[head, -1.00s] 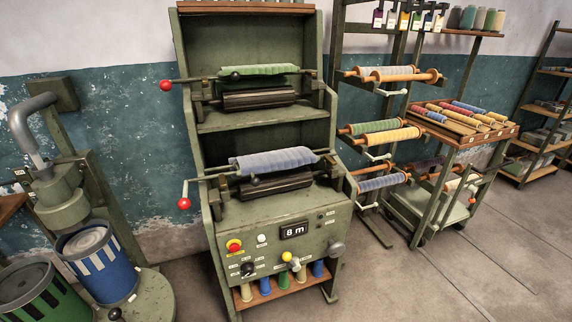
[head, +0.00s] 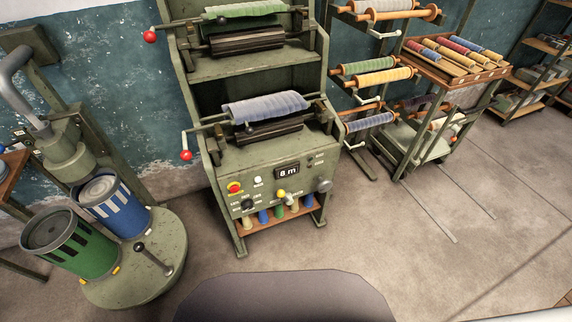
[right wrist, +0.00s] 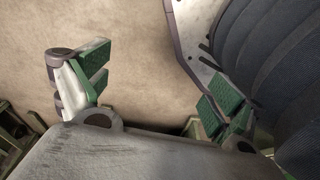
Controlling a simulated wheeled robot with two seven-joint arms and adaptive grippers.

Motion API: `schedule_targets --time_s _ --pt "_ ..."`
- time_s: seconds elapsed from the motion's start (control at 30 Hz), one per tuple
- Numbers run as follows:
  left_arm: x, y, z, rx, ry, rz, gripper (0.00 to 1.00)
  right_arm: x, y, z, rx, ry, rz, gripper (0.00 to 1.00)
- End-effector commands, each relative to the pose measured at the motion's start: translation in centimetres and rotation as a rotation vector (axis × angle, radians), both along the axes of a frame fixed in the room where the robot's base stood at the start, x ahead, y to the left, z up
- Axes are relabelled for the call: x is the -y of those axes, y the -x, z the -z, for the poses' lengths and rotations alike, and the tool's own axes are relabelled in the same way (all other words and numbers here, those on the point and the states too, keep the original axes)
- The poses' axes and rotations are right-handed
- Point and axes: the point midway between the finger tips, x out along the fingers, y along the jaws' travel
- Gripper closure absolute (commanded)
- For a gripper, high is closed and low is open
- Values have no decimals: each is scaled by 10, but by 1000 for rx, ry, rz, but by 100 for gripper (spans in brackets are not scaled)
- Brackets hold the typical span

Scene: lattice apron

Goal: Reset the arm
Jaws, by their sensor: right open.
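My right gripper (right wrist: 160,88) shows in the right wrist view. Its two green-padded fingers are spread wide apart, with nothing between them but bare beige floor behind. It is outside the head view, so its place relative to the machine cannot be told. My left gripper is in neither view. In the head view, the green winding machine (head: 262,160) stands ahead. It carries a blue-grey roll (head: 264,107) below a green roll (head: 245,10). Its panel has a display (head: 287,171) reading "8 m".
A round stand (head: 165,265) at left carries a green drum (head: 75,245) and a blue drum (head: 115,205). A roll rack (head: 375,75) and a wheeled cart (head: 440,130) stand at right. Red-knobbed cranks (head: 186,155) stick out left of the machine. The floor (head: 450,260) at front right is clear.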

Motion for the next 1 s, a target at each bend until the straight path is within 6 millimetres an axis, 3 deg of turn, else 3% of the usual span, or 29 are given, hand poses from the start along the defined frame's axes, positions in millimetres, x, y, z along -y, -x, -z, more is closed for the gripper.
schedule_targets --time_s 1.0 --pt "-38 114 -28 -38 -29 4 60 38 114 -28 -38 29 -4 6"
